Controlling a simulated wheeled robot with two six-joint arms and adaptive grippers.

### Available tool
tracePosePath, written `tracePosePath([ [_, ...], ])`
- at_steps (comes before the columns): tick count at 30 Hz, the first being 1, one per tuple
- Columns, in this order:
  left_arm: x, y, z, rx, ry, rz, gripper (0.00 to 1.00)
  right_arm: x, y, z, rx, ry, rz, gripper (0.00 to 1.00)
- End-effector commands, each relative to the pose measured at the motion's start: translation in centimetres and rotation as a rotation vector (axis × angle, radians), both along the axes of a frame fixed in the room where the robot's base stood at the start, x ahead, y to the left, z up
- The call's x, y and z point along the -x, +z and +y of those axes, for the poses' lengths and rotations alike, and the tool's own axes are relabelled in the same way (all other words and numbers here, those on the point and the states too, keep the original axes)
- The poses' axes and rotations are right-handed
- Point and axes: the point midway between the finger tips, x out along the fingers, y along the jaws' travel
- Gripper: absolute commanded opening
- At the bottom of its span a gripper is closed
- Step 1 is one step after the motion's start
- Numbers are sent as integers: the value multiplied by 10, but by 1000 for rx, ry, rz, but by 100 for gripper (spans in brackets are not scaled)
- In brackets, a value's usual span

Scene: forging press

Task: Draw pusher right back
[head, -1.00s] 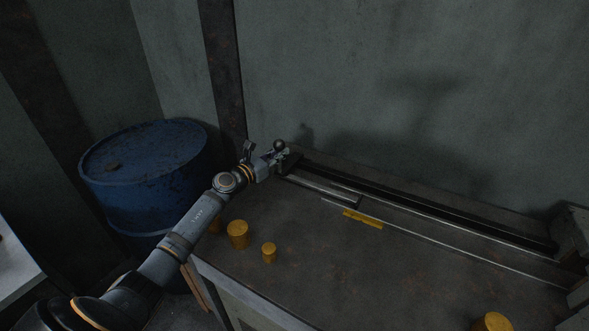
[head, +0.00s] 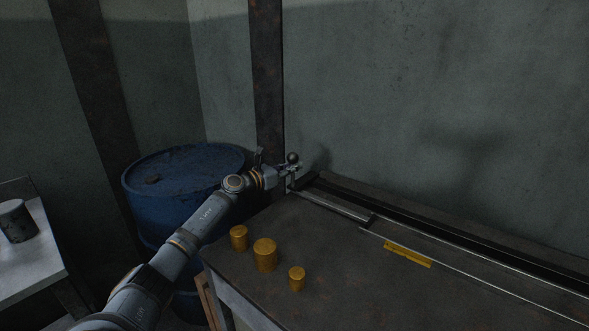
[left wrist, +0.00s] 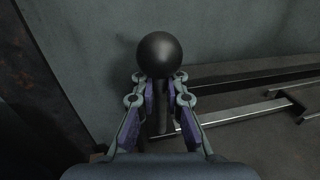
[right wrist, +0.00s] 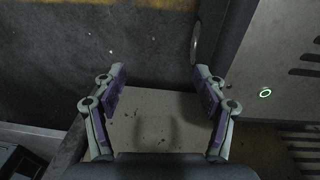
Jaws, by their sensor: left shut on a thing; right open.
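The pusher has a dark ball knob (head: 293,157) on an upright stem at the left end of its rail. Its pale flat bar (head: 335,207) lies along the track to the right of the stem. My left gripper (head: 284,171) is at the stem, just below the ball. In the left wrist view the ball knob (left wrist: 160,54) stands beyond the fingertips, and the dark stem (left wrist: 160,120) is between the fingers of my left gripper (left wrist: 160,88), which is shut on it. My right gripper (right wrist: 159,72) is open and empty in the right wrist view; it is outside the head view.
Several brass-coloured cylinders (head: 265,255) stand near the table's front left edge. A yellow marking (head: 407,255) lies beside the track. A blue drum (head: 180,190) stands left of the table (head: 350,290). A wall is close behind the rail. A pale table with a dark can (head: 15,221) is far left.

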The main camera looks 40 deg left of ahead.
Motion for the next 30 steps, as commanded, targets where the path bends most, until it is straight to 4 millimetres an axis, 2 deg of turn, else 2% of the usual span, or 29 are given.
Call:
tracePosePath([
  [1,0,2,4,-3,10,-4,14,0,0,-1,1,1,0,72],
  [6,0,3,3,-3,8,-4,34,0,1,-5,6,2,0,72],
  [16,0,7,2,-3,6,-4,34,-1,1,-11,13,4,-1,72],
  [20,0,32,2,-7,6,-10,34,0,1,-9,11,3,0,72],
  [24,0,66,3,-5,8,-14,34,0,1,-8,10,3,0,72],
  [30,1,97,4,-4,9,-10,34,0,1,-8,9,3,0,72],
])
